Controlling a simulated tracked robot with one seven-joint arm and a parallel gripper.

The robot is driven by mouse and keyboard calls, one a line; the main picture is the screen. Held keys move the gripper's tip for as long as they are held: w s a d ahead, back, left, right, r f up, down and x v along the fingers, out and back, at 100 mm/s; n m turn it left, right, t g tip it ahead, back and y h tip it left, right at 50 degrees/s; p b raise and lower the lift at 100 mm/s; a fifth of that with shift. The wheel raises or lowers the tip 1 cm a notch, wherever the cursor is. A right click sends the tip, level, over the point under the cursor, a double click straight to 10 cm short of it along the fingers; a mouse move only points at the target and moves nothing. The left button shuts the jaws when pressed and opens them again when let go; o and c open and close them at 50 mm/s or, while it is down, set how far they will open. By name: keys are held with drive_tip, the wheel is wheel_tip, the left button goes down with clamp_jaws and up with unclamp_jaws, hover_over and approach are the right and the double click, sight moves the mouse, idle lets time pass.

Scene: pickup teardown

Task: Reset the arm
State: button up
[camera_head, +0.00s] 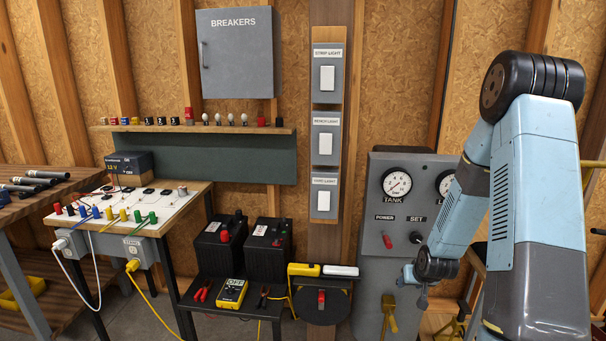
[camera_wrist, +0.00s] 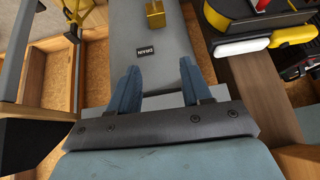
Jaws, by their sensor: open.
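My arm is the blue and black one on the right side of the head view, bent at a high elbow and reaching down. The gripper appears apart from the handle.
Wall switches (camera_head: 325,144) and a grey breaker box (camera_head: 236,52) are at the back. A workbench (camera_head: 187,206) with wired terminals is at left. Two black batteries (camera_head: 218,247) and a yellow multimeter (camera_head: 232,294) sit on a low shelf. Yellow and white lamps (camera_wrist: 297,32) lie beside the panel.

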drive_tip(key=s+a+r, duration=0.2)
drive_tip(key=s+r, duration=0.1)
drive_tip(key=r, duration=0.5)
drive_tip(key=s+a+r+n+h, duration=0.1)
drive_tip(key=s+r, duration=0.2)
drive_tip(key=r, duration=0.5)
drive_tip(key=s+a+r, duration=0.2)
drive_tip(key=s+r, duration=0.1)
drive_tip(key=r, duration=0.5)
drive_tip(key=s+a+r, duration=0.2)
drive_tip(key=s+r, duration=0.5)
drive_tip(key=s, duration=0.4)
drive_tip(key=s+a+r+g+y, duration=0.1)
drive_tip(key=s+a+r, duration=0.2)
drive_tip(key=s+r, duration=0.4)
drive_tip(key=s, duration=0.3)
drive_tip(key=shift+s+a, duration=0.2)
drive_tip(key=shift+s, duration=0.2)
